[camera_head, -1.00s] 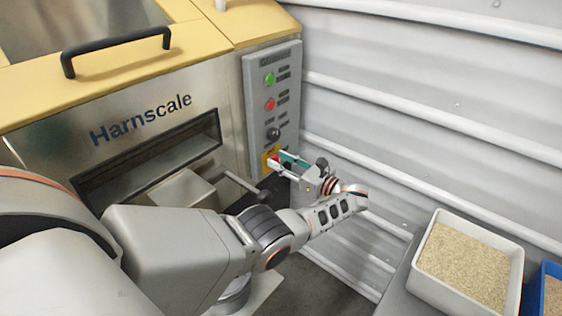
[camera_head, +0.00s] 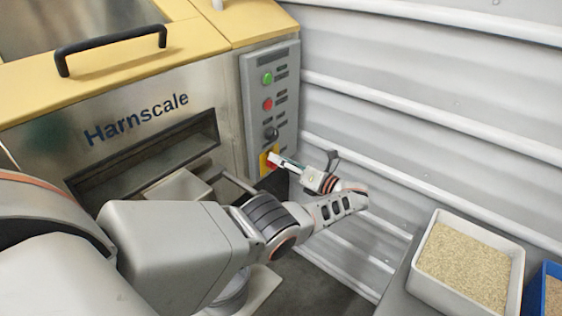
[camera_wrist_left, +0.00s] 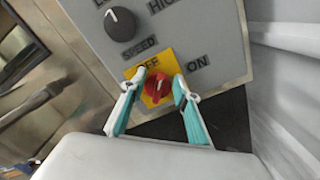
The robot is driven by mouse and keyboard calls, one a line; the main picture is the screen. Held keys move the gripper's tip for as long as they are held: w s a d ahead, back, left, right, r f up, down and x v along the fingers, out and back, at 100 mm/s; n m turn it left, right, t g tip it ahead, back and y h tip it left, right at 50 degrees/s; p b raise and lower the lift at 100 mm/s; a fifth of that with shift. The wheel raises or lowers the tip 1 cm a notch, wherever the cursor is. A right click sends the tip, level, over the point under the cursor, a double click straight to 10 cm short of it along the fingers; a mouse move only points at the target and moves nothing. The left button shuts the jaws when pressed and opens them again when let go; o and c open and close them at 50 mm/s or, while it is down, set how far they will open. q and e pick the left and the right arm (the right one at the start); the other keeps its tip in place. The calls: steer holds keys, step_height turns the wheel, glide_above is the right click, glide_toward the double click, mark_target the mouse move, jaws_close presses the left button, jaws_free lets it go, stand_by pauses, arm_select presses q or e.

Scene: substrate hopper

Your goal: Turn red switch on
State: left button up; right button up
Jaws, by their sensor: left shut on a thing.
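The red switch (camera_wrist_left: 157,86) is a rotary knob on a yellow square plate (camera_wrist_left: 166,64) low on the grey control panel. "OFF" is printed above it, partly covered by a finger, and "ON" to its right. In the head view the yellow plate (camera_head: 264,164) shows at the panel's lower end, with the knob mostly hidden by my fingers. My left gripper (camera_wrist_left: 159,80) has a teal-and-white finger on each side of the knob and is shut on it. It also shows in the head view (camera_head: 278,160), reaching in from the right of the panel. My right gripper is not in view.
Above the switch are a black speed knob (camera_head: 271,133), a red button (camera_head: 267,104) and a green button (camera_head: 267,78). A corrugated wall (camera_head: 420,110) stands close on the right. A white bin of grain (camera_head: 431,282) and a blue bin (camera_head: 541,290) are at lower right.

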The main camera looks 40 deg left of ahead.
arm_select(q)
steer(key=shift+w+f+m+b, duration=0.1)
steer(key=shift+f+m+b, duration=0.1)
steer(key=shift+m, duration=1.45)
steer(key=shift+w+f+m+b, duration=0.1)
steer(key=shift+f+m, duration=0.05)
steer(key=shift+m, duration=1.55)
steer(key=shift+w+f+m+b, duration=0.1)
steer(key=shift+f+m+b, duration=0.1)
steer(key=shift+m, duration=1.45)
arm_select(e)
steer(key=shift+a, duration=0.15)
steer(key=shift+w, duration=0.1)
arm_select(q)
steer(key=o, duration=1.1)
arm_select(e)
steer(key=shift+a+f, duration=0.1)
